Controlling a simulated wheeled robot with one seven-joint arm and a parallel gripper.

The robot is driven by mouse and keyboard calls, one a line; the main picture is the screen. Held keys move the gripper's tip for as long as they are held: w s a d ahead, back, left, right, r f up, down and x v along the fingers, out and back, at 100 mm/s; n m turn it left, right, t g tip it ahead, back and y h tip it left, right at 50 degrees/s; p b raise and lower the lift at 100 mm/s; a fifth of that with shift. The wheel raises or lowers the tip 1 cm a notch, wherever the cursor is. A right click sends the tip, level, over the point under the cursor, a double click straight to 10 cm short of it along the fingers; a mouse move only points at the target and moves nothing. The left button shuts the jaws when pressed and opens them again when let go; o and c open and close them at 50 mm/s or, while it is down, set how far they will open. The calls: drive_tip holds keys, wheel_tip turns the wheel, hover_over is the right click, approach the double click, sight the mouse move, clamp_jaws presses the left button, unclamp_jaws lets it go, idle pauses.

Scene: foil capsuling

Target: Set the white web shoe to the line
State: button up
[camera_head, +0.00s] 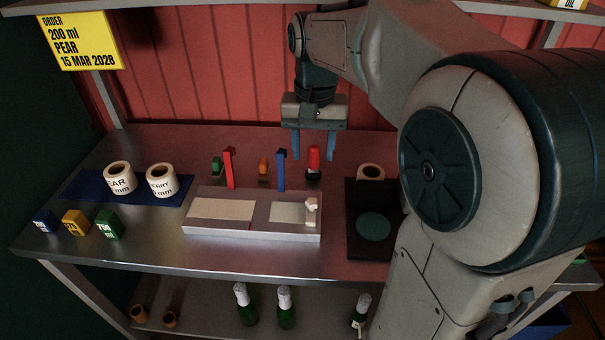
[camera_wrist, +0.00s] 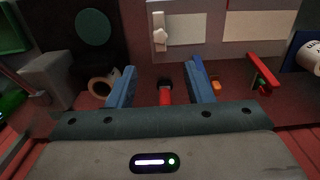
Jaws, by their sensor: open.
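The white web shoe (camera_head: 311,210) is a small knobbed block at the right end of the pale flat bed (camera_head: 250,227). It also shows in the wrist view (camera_wrist: 160,32), beside a cream panel (camera_wrist: 190,29). My gripper (camera_head: 313,156) points down behind the bed, apart from the shoe, its blue fingers spread and nothing gripped. I cannot make out a setting line on the bed.
A red lever (camera_head: 229,168) and a blue lever (camera_head: 281,170) stand upright behind the bed, near my gripper. Two label rolls (camera_head: 120,178) lie on a blue mat at left. A dark plate with a green disc (camera_head: 373,226) is right.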

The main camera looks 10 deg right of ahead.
sight(312, 201)
wheel_tip(312, 201, down, 14)
drive_tip(key=shift+r, duration=0.15)
idle(0.3)
